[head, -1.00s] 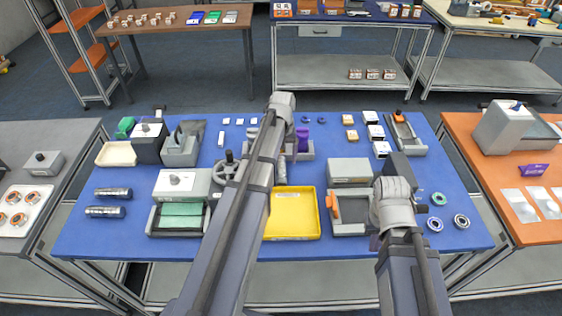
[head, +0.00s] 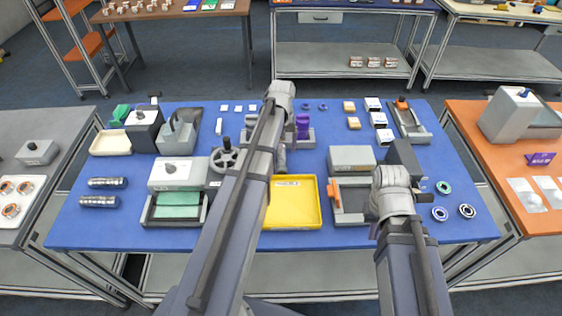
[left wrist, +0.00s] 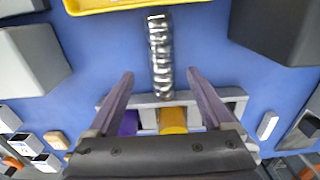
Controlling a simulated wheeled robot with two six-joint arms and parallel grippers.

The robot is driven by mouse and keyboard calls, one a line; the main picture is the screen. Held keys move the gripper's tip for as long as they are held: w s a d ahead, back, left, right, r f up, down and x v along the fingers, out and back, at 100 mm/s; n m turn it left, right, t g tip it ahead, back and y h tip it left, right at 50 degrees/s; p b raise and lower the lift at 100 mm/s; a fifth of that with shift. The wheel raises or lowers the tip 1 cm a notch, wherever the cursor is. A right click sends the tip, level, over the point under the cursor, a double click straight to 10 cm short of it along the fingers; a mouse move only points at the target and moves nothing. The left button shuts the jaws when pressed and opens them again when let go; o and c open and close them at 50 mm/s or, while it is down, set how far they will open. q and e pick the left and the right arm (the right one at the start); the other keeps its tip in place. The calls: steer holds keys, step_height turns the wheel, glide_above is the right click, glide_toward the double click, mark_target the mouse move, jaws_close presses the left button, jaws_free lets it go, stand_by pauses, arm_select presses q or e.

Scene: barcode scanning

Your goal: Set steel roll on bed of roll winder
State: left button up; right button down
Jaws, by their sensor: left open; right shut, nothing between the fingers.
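A shiny ribbed steel roll (left wrist: 160,55) lies on the blue table in the left wrist view. In the head view only a bit of it (head: 281,158) shows beside my left forearm. My left gripper (left wrist: 160,73) is open, its two fingers spread on either side of the roll's line, not touching it. A grey device with a hand wheel (head: 225,158) may be the roll winder; my left arm hides part of that area, and I cannot make out its bed. Two more steel rolls (head: 108,182) lie at the left. My right gripper (head: 374,231) is shut and mostly hidden by its arm.
A yellow tray (head: 292,204) lies in front of the roll. A grey rack (left wrist: 236,98) with purple and yellow pieces stands just behind it. A grey box device (head: 352,158) is to the right, and several ring bearings (head: 440,213) lie at the right edge.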

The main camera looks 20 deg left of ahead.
mark_target(281, 156)
arm_select(q)
steer(key=f+b, duration=0.4)
steer(key=f, duration=0.1)
steer(key=shift+s+b, duration=0.2)
steer(key=shift+b, duration=0.1)
steer(key=shift+r, duration=0.1)
jaws_close()
stand_by(0.4)
